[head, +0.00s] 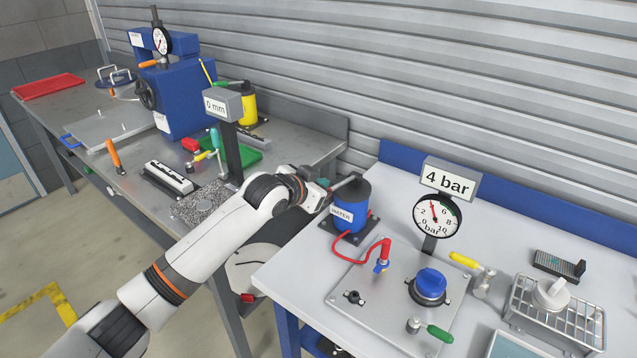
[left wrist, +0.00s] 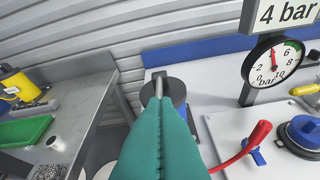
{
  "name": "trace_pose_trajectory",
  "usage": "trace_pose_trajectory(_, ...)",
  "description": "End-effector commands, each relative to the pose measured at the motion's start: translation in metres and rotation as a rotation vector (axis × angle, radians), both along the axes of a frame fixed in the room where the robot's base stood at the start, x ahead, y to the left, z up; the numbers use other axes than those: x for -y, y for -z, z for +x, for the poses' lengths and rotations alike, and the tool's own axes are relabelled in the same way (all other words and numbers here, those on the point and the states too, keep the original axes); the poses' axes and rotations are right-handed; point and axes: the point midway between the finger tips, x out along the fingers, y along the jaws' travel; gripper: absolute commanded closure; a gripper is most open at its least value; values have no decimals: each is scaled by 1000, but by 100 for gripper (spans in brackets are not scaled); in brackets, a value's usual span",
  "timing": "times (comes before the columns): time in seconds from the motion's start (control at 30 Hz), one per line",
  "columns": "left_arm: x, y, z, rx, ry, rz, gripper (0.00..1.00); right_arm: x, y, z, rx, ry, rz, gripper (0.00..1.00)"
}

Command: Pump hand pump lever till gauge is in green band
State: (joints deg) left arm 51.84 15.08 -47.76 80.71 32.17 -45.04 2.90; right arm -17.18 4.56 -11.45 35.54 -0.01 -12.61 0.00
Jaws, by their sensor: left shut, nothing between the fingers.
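The hand pump (head: 349,212) is a blue cylinder labelled WATER with a dark top, on a dark base plate. Its grey lever (head: 345,181) sticks out from the top towards my left gripper (head: 325,186). In the left wrist view the teal fingers (left wrist: 160,108) are shut and empty. Their tips lie close to the lever (left wrist: 158,84) and hide part of it; I cannot tell whether they touch. The round gauge (head: 437,215) has its needle near 4, left of the green band at its upper right. The sign (head: 447,179) reads 4 bar. My right gripper is not in view.
A red hose (head: 375,250) runs from the pump to a fitting on the grey plate (head: 375,309), beside a blue round cap (head: 430,284). A yellow-handled valve (head: 466,261) and a wire rack (head: 556,315) stand to the right. A second bench (head: 85,160) is at left.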

Motion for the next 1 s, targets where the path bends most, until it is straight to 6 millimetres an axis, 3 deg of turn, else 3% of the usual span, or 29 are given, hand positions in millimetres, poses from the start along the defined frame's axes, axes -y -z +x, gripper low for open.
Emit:
trace_pose_trajectory(0.57,-4,13,-1,3,-1,-3,100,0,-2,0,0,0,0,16)
trace_pose_trajectory(0.83,-7,34,-6,66,-1,-50,100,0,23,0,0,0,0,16)
trace_pose_trajectory(1.0,-10,60,-10,149,0,-112,100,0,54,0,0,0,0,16)
